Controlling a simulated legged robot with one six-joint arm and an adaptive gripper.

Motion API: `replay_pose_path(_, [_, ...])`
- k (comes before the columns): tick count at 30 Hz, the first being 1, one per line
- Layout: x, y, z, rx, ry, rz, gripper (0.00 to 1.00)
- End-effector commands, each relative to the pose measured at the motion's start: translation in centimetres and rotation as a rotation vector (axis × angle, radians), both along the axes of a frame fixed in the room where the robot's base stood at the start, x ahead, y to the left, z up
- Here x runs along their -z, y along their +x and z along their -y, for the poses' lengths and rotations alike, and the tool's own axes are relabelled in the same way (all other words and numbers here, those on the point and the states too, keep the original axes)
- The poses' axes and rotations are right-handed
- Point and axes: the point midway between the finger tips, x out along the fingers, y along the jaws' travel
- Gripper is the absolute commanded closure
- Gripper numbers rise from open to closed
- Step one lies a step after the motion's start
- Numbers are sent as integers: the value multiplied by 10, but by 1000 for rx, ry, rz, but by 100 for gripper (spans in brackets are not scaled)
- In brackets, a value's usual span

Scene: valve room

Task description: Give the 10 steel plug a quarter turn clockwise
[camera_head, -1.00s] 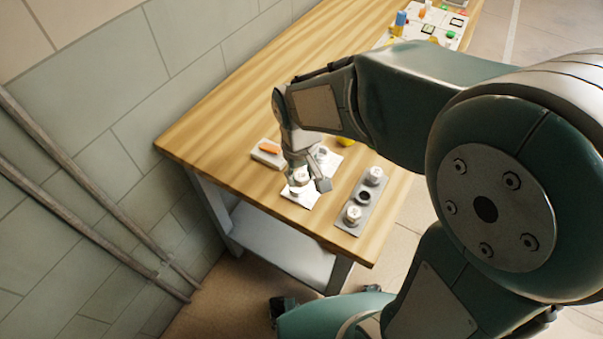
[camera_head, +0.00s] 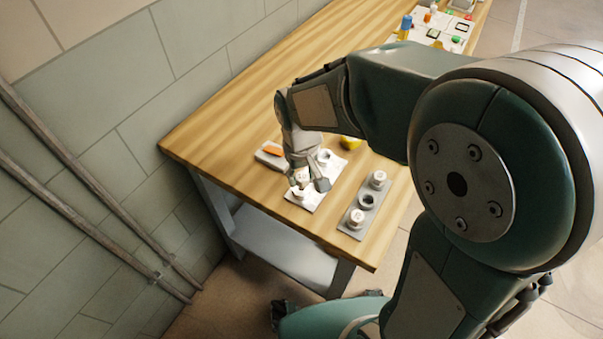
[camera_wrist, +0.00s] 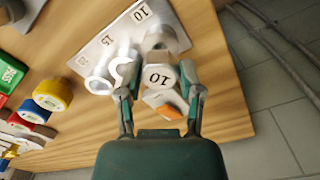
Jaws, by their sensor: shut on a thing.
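The steel plug marked 10 (camera_wrist: 158,76) is between the two fingers of my gripper (camera_wrist: 160,92) in the wrist view, its numbered face toward the camera. My gripper is shut on it. A steel cylinder (camera_wrist: 162,38) shows just behind the plug, beside the printed 10 on the pale plate (camera_wrist: 104,40). I cannot tell how deep the plug sits. In the head view my gripper (camera_head: 308,184) is over the plate (camera_head: 322,189), with the plug (camera_head: 300,178) partly covered by the fingers.
A grey rack (camera_head: 348,226) with two plugs and an open hole stands to the right. A small block with an orange piece (camera_head: 271,152) lies close left of my gripper. The bench's near-left wood is clear.

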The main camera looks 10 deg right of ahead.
Motion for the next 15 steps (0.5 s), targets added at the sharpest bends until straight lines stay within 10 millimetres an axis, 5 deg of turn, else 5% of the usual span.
replay_pose_path(6, [0, 0, 0, -34, 0, 0, 100])
replay_pose_path(15, [0, 0, 0, -362, 0, 0, 100])
